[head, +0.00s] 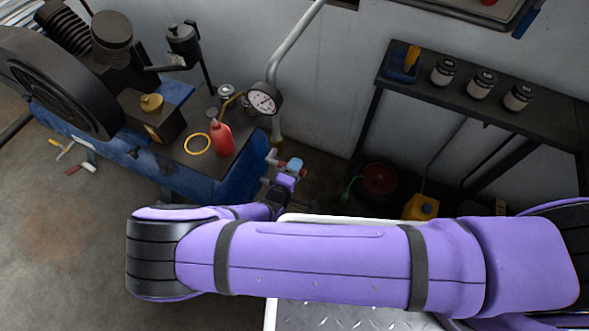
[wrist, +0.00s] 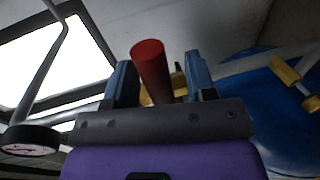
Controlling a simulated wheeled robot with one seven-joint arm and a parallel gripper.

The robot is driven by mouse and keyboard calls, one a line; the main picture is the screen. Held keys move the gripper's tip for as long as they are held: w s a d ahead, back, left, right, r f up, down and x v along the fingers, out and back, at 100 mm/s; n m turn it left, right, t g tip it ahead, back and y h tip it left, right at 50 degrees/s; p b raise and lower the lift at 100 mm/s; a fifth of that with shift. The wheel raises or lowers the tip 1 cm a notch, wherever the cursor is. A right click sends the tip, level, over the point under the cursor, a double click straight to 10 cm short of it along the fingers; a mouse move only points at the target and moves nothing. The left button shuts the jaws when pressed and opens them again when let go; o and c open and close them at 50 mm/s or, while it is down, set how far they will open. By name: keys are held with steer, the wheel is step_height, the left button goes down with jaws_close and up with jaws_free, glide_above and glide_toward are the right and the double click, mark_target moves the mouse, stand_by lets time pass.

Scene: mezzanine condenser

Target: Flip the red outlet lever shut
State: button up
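The red outlet lever (wrist: 150,68) shows in the wrist view as a red rod with its rounded end towards the camera. It stands between the two dark fingers of my gripper (wrist: 160,78), close to the left finger, with a gap to the right finger. Brass fittings (wrist: 178,82) show behind it, partly hidden by the lever and fingers. In the head view my gripper (head: 289,170) is at the right end of the blue compressor tank (head: 233,182). A small bit of red shows at its fingertips; the rest of the lever is hidden there.
A pressure gauge (head: 264,98) and a grey pipe (head: 290,45) rise behind the tank. A red bottle (head: 222,139) and a yellow ring (head: 197,144) are on the tank's top plate. A dark shelf (head: 450,95) with several jars stands at the right. Open floor lies at the left.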

steer(key=v, duration=1)
steer(key=shift+s, duration=0.35)
steer(key=shift+a+r, duration=0.1)
